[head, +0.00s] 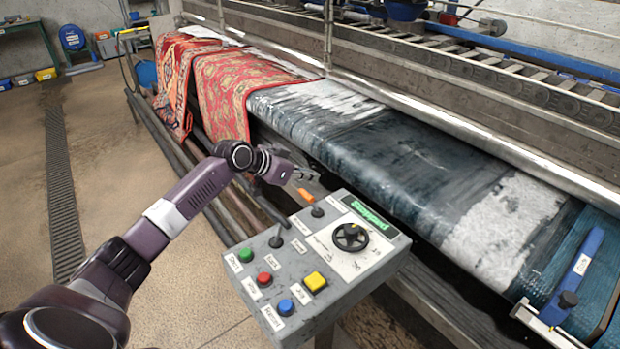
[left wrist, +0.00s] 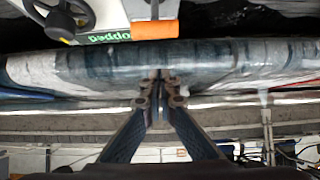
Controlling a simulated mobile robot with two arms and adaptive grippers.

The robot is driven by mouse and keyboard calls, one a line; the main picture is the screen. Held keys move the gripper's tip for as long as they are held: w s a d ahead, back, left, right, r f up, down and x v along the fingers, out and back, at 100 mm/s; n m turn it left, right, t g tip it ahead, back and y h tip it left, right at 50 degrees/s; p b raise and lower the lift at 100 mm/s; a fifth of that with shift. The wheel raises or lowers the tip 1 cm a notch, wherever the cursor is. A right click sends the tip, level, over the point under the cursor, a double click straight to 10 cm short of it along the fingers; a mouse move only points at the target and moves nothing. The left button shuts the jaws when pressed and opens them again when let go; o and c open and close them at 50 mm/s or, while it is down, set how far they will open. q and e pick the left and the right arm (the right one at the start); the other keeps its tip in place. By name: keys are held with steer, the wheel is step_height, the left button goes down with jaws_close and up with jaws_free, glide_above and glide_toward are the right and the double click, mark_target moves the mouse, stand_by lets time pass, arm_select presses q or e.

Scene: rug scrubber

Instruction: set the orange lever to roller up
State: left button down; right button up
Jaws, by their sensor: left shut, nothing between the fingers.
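The orange lever (head: 306,195) sticks up from the far edge of the grey control box (head: 236,268), leaning away toward the machine from its dark base. In the left wrist view its orange grip (left wrist: 155,30) shows at the top, beside the green display. My left gripper (head: 314,174) is just beyond the lever in the head view, its fingers shut and empty. In the left wrist view the closed fingertips (left wrist: 161,78) lie below the grip, with a visible gap in the picture; whether they touch cannot be told. My right gripper is not in view.
A black-gripped lever (head: 272,212) stands left of the orange one. The box bears a black dial (head: 350,237), several coloured buttons and a green display (head: 365,213) reading "Stopped". A red rug (head: 225,85) lies over the machine behind. The floor at left is clear.

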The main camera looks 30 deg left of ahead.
arm_select(q)
steer(key=b+v, duration=0.1)
steer(key=v, duration=0.7)
steer(key=shift+s+f+b, duration=0.15)
steer(key=shift+s+b, duration=0.15)
steer(key=shift+s, duration=0.3)
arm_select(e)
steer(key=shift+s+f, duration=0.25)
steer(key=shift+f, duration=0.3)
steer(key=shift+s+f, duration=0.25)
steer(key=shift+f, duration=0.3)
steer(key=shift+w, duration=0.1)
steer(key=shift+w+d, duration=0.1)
